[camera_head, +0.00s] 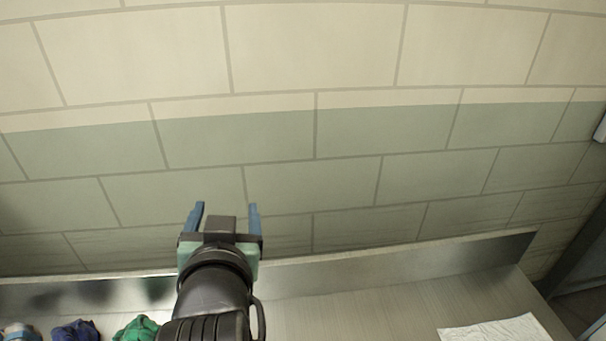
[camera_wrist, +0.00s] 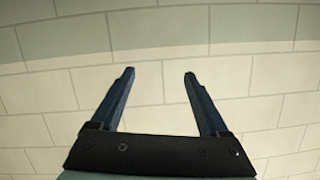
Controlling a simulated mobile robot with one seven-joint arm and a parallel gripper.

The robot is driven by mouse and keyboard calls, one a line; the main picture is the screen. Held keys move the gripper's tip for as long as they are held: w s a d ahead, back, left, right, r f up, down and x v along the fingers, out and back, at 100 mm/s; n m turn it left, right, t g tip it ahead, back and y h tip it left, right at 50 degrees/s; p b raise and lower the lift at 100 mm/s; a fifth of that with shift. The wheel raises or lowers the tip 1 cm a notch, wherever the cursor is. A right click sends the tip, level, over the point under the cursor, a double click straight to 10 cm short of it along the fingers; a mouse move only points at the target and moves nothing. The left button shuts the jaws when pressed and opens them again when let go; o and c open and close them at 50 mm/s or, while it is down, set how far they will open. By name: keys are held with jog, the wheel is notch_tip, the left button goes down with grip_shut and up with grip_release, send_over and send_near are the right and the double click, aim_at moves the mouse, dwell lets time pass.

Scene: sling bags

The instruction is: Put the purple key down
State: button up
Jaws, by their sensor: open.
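My gripper (camera_head: 226,212) is raised in front of the tiled wall, above the back of the metal counter (camera_head: 350,312). Its two blue fingers are spread apart with nothing between them. The wrist view shows the same open, empty fingers (camera_wrist: 160,75) against the wall. No purple key shows in either view.
At the lower left of the counter lie a green bag (camera_head: 138,328), a dark blue bag (camera_head: 76,330) and a greyish item with a blue band (camera_head: 20,331), all cut off by the frame. A white cloth or paper (camera_head: 495,329) lies at the right. The counter's middle right is bare. A raised metal edge (camera_head: 400,262) runs along the back.

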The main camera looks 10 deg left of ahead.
jog(key=d+r+t+h, duration=0.1)
jog(key=d+r+t, duration=0.25)
jog(key=r, duration=0.55)
jog(key=d+r+t, duration=0.3)
jog(key=d+r, duration=0.1)
jog(key=r, duration=0.4)
jog(key=s+d+r+t+h, duration=0.1)
jog(key=s+d+r+t, duration=0.1)
jog(key=r, duration=0.3)
jog(key=s+d+r+m+t+h, duration=0.1)
jog(key=s+d+r+t, duration=0.1)
jog(key=s+r, duration=0.3)
jog(key=s+d+r+t+h, duration=0.1)
jog(key=s+d+r+t, duration=0.1)
jog(key=r, duration=0.4)
jog(key=shift+s+d+r+t, duration=0.35)
jog(key=shift+s+d, duration=0.3)
jog(key=shift+s, duration=0.05)
notch_tip(320, 180, down, 5)
jog(key=b, duration=0.4)
jog(key=shift+b, duration=0.4)
